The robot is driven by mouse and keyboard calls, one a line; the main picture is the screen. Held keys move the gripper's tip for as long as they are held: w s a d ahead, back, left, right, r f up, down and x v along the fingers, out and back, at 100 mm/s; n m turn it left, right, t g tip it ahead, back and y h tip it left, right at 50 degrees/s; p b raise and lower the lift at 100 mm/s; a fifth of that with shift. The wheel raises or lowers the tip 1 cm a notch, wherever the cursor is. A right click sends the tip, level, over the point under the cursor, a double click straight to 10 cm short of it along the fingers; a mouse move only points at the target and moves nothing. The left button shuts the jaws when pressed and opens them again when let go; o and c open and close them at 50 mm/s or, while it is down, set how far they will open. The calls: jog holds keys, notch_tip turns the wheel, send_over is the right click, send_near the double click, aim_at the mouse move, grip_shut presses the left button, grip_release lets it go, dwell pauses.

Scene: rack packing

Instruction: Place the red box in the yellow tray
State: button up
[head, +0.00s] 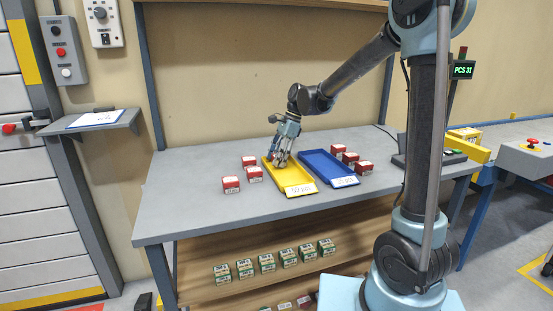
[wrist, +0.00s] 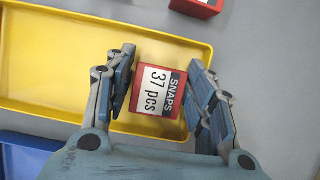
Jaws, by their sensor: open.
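A red box (wrist: 157,90) with a white label reading "SNAPS 37 pcs" shows in the wrist view, within the outline of the yellow tray (wrist: 55,60), near one end. My gripper (wrist: 160,88) is open, with one finger on each side of this box. In the head view, my gripper (head: 279,163) points down at the far end of the yellow tray (head: 286,177) on the table. The fingers hide the box there. I cannot tell whether a fingertip touches the box.
Several other red boxes stand on the table (head: 205,205), some left of the yellow tray (head: 231,184) and some right of the blue tray (head: 325,165). The blue tray lies right beside the yellow one. Small boxes (head: 267,262) line the shelf below. The table's front left is clear.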

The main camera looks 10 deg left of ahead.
jog(key=v, duration=1.2)
jog(key=s+d+f+n+t, duration=0.1)
jog(key=s+d+n, duration=0.1)
jog(key=s+d, duration=0.2)
jog(key=s+d+f+n+t+h, duration=0.1)
jog(key=s+d+f+n, duration=0.1)
jog(key=d, duration=0.9)
jog(key=s+d+f+n, duration=0.1)
jog(key=s+d, duration=0.4)
jog(key=d, duration=0.2)
jog(key=shift+s+d+f+n+t, duration=0.3)
jog(key=shift+d+n+t, duration=0.1)
jog(key=s+d+f+n+t+h, duration=0.1)
jog(key=s+d+f+n+h, duration=0.2)
jog(key=s+d+f, duration=1)
jog(key=s+f+n, duration=0.1)
jog(key=n, duration=0.2)
jog(key=shift+s+d+f+t, duration=0.15)
jog(key=shift+d+t, duration=0.1)
jog(key=shift+t, duration=0.15)
